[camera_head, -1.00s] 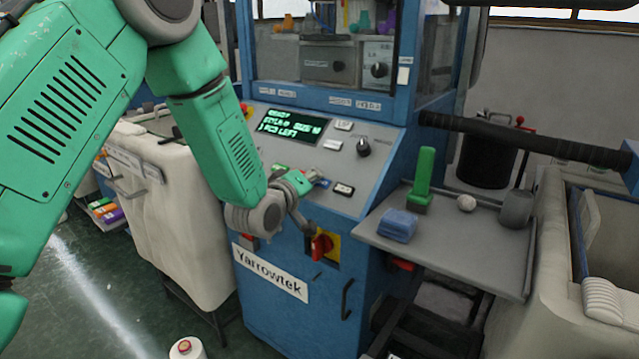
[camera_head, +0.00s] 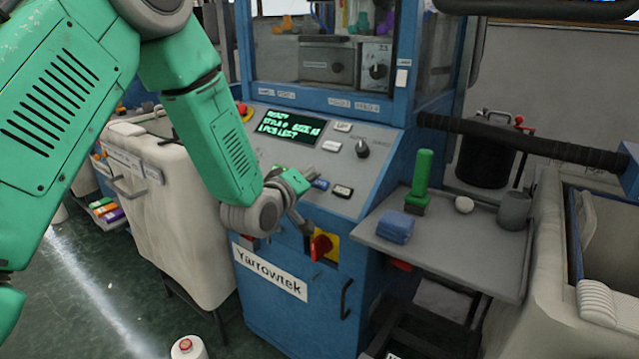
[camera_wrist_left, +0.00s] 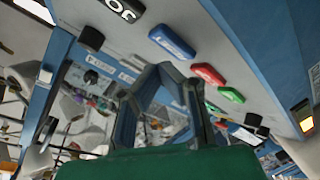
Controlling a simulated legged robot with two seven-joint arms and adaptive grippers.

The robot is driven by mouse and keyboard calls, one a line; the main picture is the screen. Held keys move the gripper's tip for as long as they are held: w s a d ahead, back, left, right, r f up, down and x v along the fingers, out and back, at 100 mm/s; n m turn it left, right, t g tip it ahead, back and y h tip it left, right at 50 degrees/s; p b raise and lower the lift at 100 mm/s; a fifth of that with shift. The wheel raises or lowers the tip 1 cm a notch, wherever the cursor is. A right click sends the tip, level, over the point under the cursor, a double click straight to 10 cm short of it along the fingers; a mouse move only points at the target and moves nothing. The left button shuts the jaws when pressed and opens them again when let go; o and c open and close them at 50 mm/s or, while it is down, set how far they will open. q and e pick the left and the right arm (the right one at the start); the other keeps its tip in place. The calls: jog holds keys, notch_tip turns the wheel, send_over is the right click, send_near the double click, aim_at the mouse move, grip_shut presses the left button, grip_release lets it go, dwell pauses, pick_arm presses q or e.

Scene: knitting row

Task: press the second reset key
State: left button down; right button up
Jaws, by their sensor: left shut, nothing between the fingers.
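The blue machine's sloped grey panel (camera_head: 345,205) carries a row of keys along its lower edge. A blue key (camera_head: 320,184) and a black key (camera_head: 343,191) show right of my left gripper (camera_head: 307,229). The left wrist view shows the black key (camera_wrist_left: 120,8), the blue key (camera_wrist_left: 172,42), a red key (camera_wrist_left: 208,74) and a green key (camera_wrist_left: 231,94). The key lettering is too unclear to read surely. My left gripper is shut and empty, close in front of the panel's lower edge, and hides part of the key row. My right gripper is not in view.
A red rotary switch (camera_head: 321,245) on a yellow plate sits just below the gripper. A lit display (camera_head: 290,126), pale keys and a black knob (camera_head: 362,148) are higher up. A grey side shelf (camera_head: 455,250) holds a green-handled tool and blue cloth.

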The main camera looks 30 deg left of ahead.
pick_arm(q)
jog(key=shift+s+a+r+p, duration=0.1)
jog(key=shift+s+r+p, duration=0.7)
jog(key=shift+r, duration=0.2)
jog(key=shift+s+a+r+p, duration=0.1)
jog(key=shift+s+r+p, duration=0.65)
jog(key=shift+r, duration=0.25)
